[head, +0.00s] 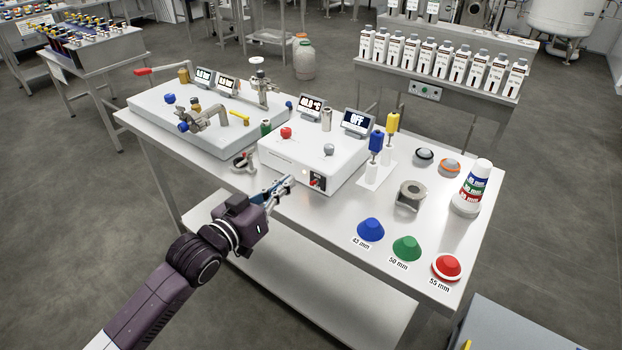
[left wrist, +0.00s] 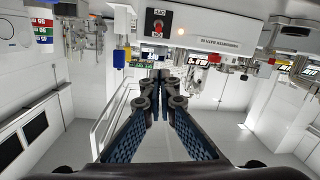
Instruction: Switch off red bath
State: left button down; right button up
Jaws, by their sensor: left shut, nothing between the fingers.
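A white bath box (head: 300,163) stands on the steel table, with a red knob (head: 286,132) on its left top and a grey knob (head: 328,149) on its right. The display (head: 311,106) behind the red knob shows a temperature in °C, and the other display (head: 357,121) reads OFF. A black switch with a red lever (head: 318,181) is on the box's front face; it also shows in the left wrist view (left wrist: 158,22). My left gripper (head: 288,182) is shut and empty, just left of the switch and apart from it. My right gripper is out of view.
A second white unit (head: 190,118) with valves and a yellow handle stands at the left.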

aim_at(316, 169)
pick_arm(q)
jog(key=w+d+f+p, duration=0.1)
jog(key=w, duration=0.1)
jog(key=w+d+f, duration=0.1)
jog(key=w+d, duration=0.1)
jog(key=w, duration=0.1)
jog(key=w+d+f+p, duration=0.1)
jog(key=w+d, duration=0.1)
jog(key=shift+w+f+p, duration=0.15)
jog(key=shift+f+p, duration=0.15)
jog(key=shift+p, duration=0.05)
jog(key=shift+s+f, duration=0.3)
jog(key=shift+f, duration=0.2)
